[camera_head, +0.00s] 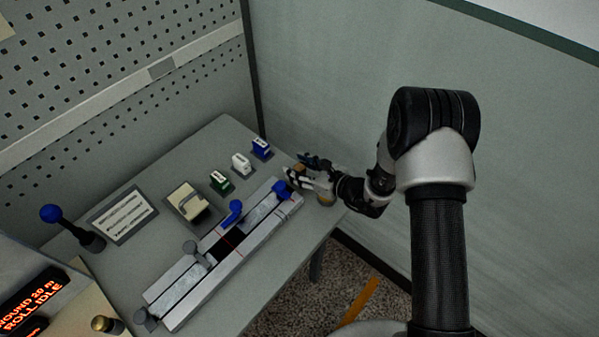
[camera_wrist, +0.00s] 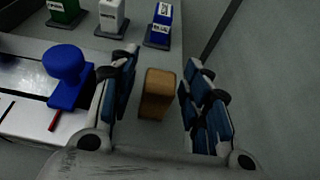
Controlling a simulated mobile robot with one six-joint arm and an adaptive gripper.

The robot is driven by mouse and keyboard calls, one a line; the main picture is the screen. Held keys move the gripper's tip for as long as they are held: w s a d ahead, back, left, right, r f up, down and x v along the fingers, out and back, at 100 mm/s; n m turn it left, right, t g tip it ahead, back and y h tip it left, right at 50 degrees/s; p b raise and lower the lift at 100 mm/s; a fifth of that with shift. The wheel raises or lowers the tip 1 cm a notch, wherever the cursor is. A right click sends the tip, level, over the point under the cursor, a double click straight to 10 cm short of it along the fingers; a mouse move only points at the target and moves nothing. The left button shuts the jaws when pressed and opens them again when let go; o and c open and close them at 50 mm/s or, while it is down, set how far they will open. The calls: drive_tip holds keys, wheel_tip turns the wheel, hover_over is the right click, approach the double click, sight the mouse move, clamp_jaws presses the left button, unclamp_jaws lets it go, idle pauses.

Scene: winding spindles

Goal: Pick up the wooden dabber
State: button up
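The wooden dabber (camera_wrist: 157,95) is a light brown block that stands between my open fingers in the wrist view. A small gap shows between it and the finger on each side. In the head view, my gripper (camera_head: 307,174) is at the right end of the table, and the dabber is largely hidden there by the fingers. In the wrist view, my gripper (camera_wrist: 160,92) has its blue-padded fingers spread apart on either side of the dabber. The dabber's lower end is hard to make out.
A rail fixture (camera_head: 185,295) with a blue knob (camera_wrist: 68,75) lies to the left of my gripper. Green (camera_head: 221,182), white (camera_head: 241,164) and blue (camera_head: 261,148) labelled blocks stand behind. The grey wall is close on the right. A blue-topped lever (camera_head: 50,213) stands far left.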

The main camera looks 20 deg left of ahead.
sight(300, 167)
clamp_jaws()
idle(0.3)
wheel_tip(300, 167, up, 20)
drive_tip(key=p, duration=0.4)
drive_tip(key=shift+p, duration=0.35)
